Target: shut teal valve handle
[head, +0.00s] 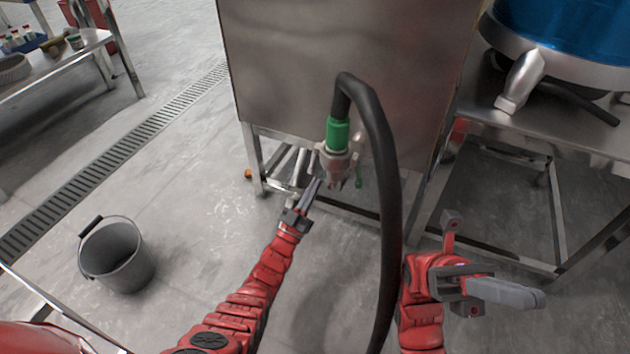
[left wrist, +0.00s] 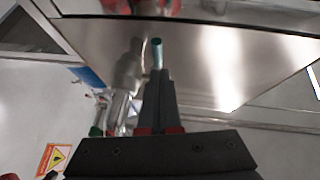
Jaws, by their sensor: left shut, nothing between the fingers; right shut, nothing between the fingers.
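A metal valve fitting (head: 336,160) hangs under the green collar of the hose at the front of the steel cabinet. A small green piece (head: 358,172) shows at its right side; I cannot tell for sure that it is the teal valve handle. In the left wrist view a teal rod end (left wrist: 157,50) stands just beyond my left fingertips, beside a pale metal fitting (left wrist: 130,68). My left gripper (head: 317,182) is shut and empty, its tips close to the fitting's lower left; contact cannot be told. My right gripper (head: 540,299) is shut and empty, lower right, away from the valve.
A black hose (head: 382,170) with a green collar (head: 337,133) arches down between my arms. The steel cabinet (head: 345,50) stands behind the valve. A grey bucket (head: 118,258) is on the floor at left. A steel table (head: 500,130) with a blue vessel (head: 570,30) is at right.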

